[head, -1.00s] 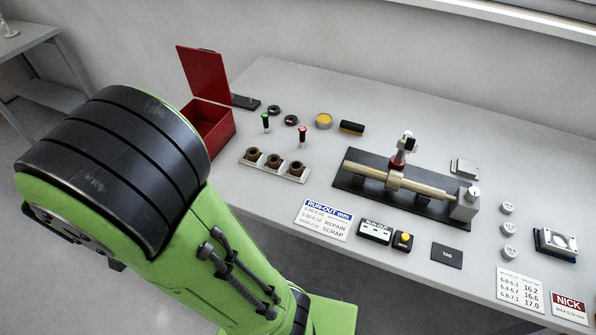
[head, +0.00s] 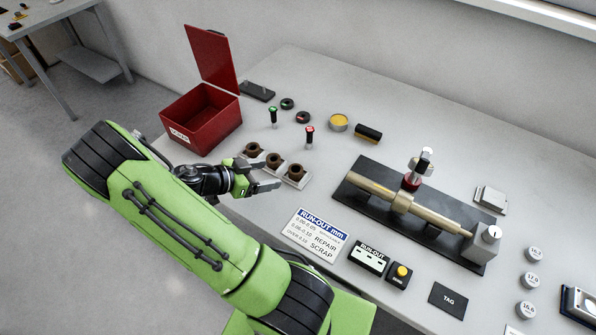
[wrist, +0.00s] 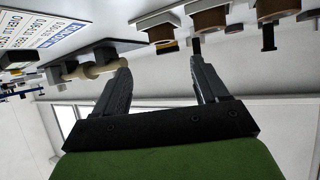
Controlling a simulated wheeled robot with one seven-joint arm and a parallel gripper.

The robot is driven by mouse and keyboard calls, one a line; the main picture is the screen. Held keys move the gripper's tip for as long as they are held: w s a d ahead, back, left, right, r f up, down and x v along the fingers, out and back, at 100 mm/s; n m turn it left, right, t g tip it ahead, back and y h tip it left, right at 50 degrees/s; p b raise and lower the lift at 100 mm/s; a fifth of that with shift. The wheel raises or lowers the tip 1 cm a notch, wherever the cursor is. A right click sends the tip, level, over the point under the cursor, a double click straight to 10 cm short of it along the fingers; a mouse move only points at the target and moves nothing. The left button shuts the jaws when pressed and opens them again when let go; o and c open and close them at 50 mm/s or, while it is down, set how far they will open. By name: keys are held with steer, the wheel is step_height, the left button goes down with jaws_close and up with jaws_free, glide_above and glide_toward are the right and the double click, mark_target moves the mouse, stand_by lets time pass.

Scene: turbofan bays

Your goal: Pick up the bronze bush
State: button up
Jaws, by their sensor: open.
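In the wrist view bushes show at the top, one near the middle (wrist: 208,20). My gripper (head: 272,177) is open and empty, its fingers beside the rack's near side in the head view. In the wrist view the gripper (wrist: 158,56) has its fingers spread, with a bush (wrist: 160,33) beyond the gap. I cannot tell whether anything touches.
A red open box (head: 205,118) stands left of the rack. A run-out card (head: 315,235) lies to the front right. A shaft fixture (head: 410,210) is further right.

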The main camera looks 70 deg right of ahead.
mark_target(299, 169)
steer(key=x, duration=0.4)
steer(key=shift+s+d, duration=0.15)
steer(key=shift+d, duration=0.05)
steer(key=x, duration=0.6)
steer(key=shift+w+f, duration=0.1)
steer(key=shift+w, duration=0.15)
steer(key=shift+a, duration=0.1)
steer(key=shift+c, duration=0.6)
steer(key=c, duration=1.2)
